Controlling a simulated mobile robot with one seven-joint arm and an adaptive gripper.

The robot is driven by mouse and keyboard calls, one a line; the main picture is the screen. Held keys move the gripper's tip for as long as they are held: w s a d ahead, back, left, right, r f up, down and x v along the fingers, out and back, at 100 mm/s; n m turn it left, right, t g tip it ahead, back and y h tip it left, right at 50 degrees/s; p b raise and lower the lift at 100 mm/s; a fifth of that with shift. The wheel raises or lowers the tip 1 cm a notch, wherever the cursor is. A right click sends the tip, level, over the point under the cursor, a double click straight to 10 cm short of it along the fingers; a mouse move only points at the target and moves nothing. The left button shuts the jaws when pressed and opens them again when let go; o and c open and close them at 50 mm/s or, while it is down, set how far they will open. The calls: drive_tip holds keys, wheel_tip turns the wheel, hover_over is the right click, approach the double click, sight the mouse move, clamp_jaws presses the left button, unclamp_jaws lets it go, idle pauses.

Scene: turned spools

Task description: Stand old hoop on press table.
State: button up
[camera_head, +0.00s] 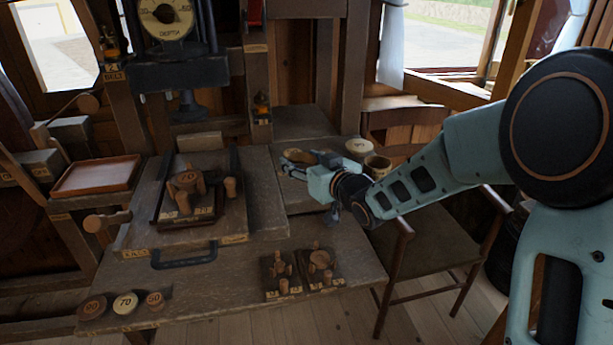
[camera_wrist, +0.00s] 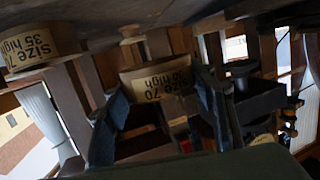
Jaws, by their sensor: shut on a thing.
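My gripper (camera_head: 308,171) reaches in from the right over the shelf at the back of the bench. Its fingers are closed around a pale wooden hoop (camera_head: 297,156). In the wrist view my two fingers (camera_wrist: 165,115) flank this hoop (camera_wrist: 155,82), whose tan label reads size 70, 35 high. I cannot read whether it is marked old. The press (camera_head: 180,75), with a round dial, stands at the back left. Below it, a dark tray (camera_head: 158,222) on a raised wooden block carries a brown turned piece (camera_head: 187,184) and pegs. I cannot tell which surface is the press table.
A pale round piece (camera_head: 359,147) and a brown hoop (camera_head: 377,166) stand right of my gripper. A chair (camera_head: 435,235) is at the right. An empty tray (camera_head: 97,176) is far left.

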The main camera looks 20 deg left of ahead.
sight(302, 185)
drive_tip(key=w+f, duration=0.1)
drive_tip(key=w+a+f, duration=0.1)
drive_tip(key=f, duration=0.1)
drive_tip(key=shift+w+f, duration=0.15)
drive_tip(key=shift+w, duration=0.1)
drive_tip(key=shift+f+b, duration=0.3)
drive_tip(key=shift+f, duration=1.2)
drive_tip(key=shift+f, duration=0.2)
drive_tip(key=o, duration=0.4)
drive_tip(key=shift+o, duration=0.2)
drive_tip(key=shift+r, duration=0.1)
drive_tip(key=shift+r, duration=0.2)
drive_tip(key=v, duration=1.2)
